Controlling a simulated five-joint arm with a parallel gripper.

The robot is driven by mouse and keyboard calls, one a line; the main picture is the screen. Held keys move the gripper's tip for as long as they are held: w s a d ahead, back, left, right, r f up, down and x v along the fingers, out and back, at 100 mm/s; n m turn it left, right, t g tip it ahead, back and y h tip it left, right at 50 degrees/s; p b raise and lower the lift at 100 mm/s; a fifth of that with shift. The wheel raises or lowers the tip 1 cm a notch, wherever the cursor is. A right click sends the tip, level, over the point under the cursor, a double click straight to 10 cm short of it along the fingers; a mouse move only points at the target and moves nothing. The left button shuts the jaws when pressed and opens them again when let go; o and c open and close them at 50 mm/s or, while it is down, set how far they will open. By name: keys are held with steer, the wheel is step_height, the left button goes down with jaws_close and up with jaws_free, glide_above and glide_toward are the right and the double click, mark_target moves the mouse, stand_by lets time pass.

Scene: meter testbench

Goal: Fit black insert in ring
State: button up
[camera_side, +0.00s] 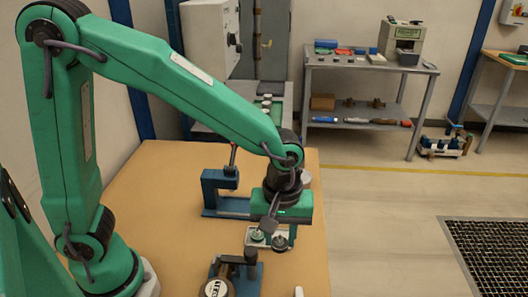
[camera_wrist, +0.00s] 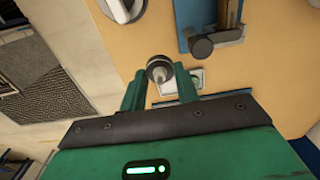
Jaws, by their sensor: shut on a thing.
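My gripper (camera_wrist: 160,84) is shut on a small round dark piece with a pale metal centre, which looks like the black insert (camera_wrist: 159,66). In the side view my gripper (camera_side: 279,232) is low over a small pale plate (camera_side: 252,243) near the table's right edge. The plate (camera_wrist: 196,76) also shows behind the fingers in the wrist view. I cannot tell which part is the ring, or whether the insert touches the plate.
A blue fixture with a dark knob (camera_side: 250,258) stands in front of the plate, beside a round dark-rimmed gauge (camera_side: 217,288). Another blue stand (camera_side: 217,186) is behind, to the left. The tabletop (camera_side: 165,190) is clear on the left.

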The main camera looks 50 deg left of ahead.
steer(key=w+a+n, duration=0.3)
steer(key=w+a, duration=0.3)
steer(key=a, duration=0.3)
steer(key=w+a+n, duration=0.2)
steer(key=w+a, duration=0.4)
steer(key=a, duration=0.3)
steer(key=shift+a+f+n, duration=0.25)
steer(key=shift+a+n, duration=0.1)
steer(key=shift+n, duration=0.05)
steer(key=shift+f, duration=0.1)
steer(key=shift+f, duration=1.9)
steer(key=shift+f, duration=2.3)
stand_by(1.5)
